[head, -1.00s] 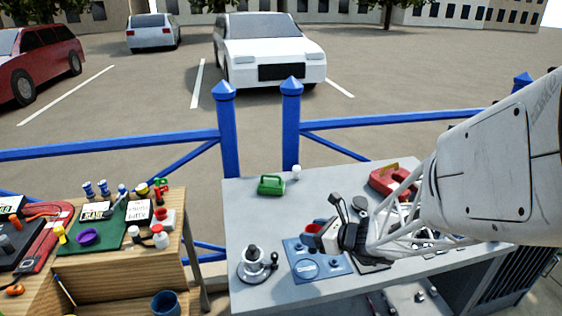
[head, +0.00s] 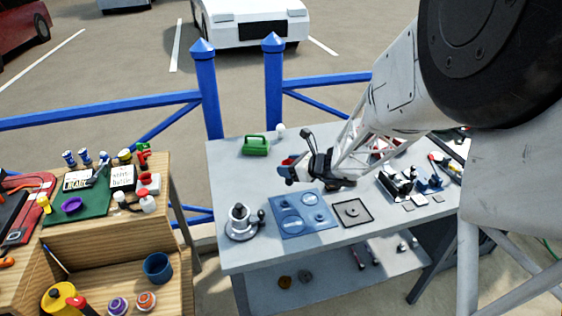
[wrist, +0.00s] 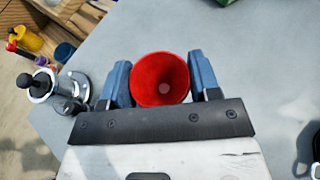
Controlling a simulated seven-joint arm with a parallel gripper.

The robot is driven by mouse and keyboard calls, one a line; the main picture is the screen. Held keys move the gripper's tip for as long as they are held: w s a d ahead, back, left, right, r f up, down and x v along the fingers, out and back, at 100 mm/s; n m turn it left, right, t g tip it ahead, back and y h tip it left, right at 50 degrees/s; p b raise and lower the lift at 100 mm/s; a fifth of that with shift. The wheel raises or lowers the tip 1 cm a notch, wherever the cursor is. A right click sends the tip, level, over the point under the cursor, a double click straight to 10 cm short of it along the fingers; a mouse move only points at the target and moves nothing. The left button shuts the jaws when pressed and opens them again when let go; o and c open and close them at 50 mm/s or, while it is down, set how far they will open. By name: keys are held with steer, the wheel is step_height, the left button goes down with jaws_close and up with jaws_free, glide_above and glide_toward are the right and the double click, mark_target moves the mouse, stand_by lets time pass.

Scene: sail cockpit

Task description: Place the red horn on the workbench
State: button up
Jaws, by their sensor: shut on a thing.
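The red horn (wrist: 160,78) shows its round flared mouth to the wrist camera, with a pale spot at its centre. My gripper (wrist: 161,70) is shut on it, one blue finger on each side. In the head view a small bit of the red horn (head: 288,161) shows beside my gripper (head: 287,174), over the back part of the grey workbench (head: 232,185). The bench top also fills much of the wrist view (wrist: 250,60). The rest of the horn is hidden, and I cannot tell whether it touches the bench.
A green object (head: 255,146) stands behind my gripper. A blue plate (head: 300,215), a dark square plate (head: 352,212) and a silver device (head: 240,222) are nearer the front. Small tools crowd the right. A wooden bench (head: 100,242) stands left. The bench's left part is clear.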

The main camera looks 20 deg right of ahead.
steer(key=w, duration=0.4)
steer(key=shift+w+d+f, duration=0.2)
steer(key=shift+w, duration=0.05)
steer(key=shift+f, duration=1.75)
steer(key=shift+f, duration=0.15)
steer(key=o, duration=1)
steer(key=shift+s+d+r, duration=0.1)
steer(key=shift+r, duration=0.1)
steer(key=shift+v, duration=5.85)
